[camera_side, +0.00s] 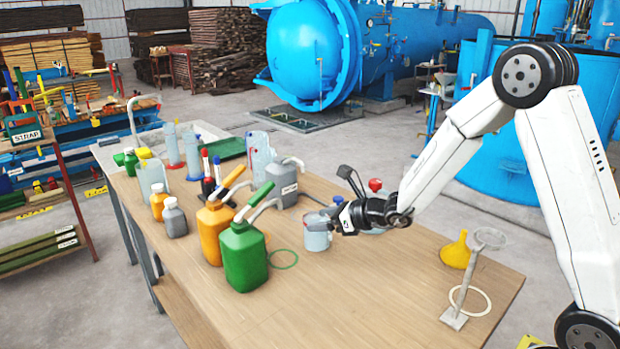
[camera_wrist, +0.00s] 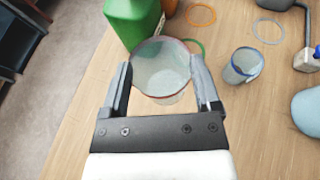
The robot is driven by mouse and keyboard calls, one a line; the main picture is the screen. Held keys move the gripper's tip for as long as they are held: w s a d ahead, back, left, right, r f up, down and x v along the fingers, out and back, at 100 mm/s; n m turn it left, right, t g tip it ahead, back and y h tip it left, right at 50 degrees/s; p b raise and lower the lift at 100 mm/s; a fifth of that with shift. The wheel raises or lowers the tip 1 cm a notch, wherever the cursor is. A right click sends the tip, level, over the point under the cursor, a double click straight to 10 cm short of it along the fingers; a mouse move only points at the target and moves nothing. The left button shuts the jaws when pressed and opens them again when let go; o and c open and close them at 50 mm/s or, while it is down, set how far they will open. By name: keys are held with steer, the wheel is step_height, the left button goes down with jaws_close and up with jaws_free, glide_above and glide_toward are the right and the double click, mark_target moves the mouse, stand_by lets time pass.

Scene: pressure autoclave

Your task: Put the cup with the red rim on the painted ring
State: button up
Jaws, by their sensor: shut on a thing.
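My gripper (camera_wrist: 162,88) is shut on a pale, translucent cup with a dark red rim (camera_wrist: 160,72), one finger on each side of it. In the side view my gripper (camera_side: 343,217) is at a pale cup (camera_side: 317,240) above the wooden table. The side view does not show clearly whether its base touches the table. A thin green ring (camera_wrist: 203,47) lies just beyond the held cup and is partly hidden by it. The green ring also shows in the side view (camera_side: 296,259). An orange ring (camera_wrist: 200,26) and a pale blue ring (camera_wrist: 267,42) lie farther off.
A blue-rimmed cup (camera_wrist: 240,70) stands to the right of the held cup. A green jug (camera_side: 246,258) and an orange jug (camera_side: 215,232) stand left of the green ring. A yellow funnel (camera_side: 455,252) and a metal stand (camera_side: 465,285) are at right. The front table area is clear.

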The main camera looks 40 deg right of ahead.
steer(key=w+f, duration=0.9)
steer(key=w, duration=0.4)
steer(key=shift+w+d+f, duration=0.15)
steer(key=shift+w+d, duration=0.05)
steer(key=shift+w+f, duration=0.15)
steer(key=shift+f, duration=0.8)
steer(key=shift+w+f, duration=0.1)
steer(key=shift+f, duration=0.8)
steer(key=shift+f, duration=0.15)
steer(key=o, duration=1)
steer(key=shift+o, duration=0.2)
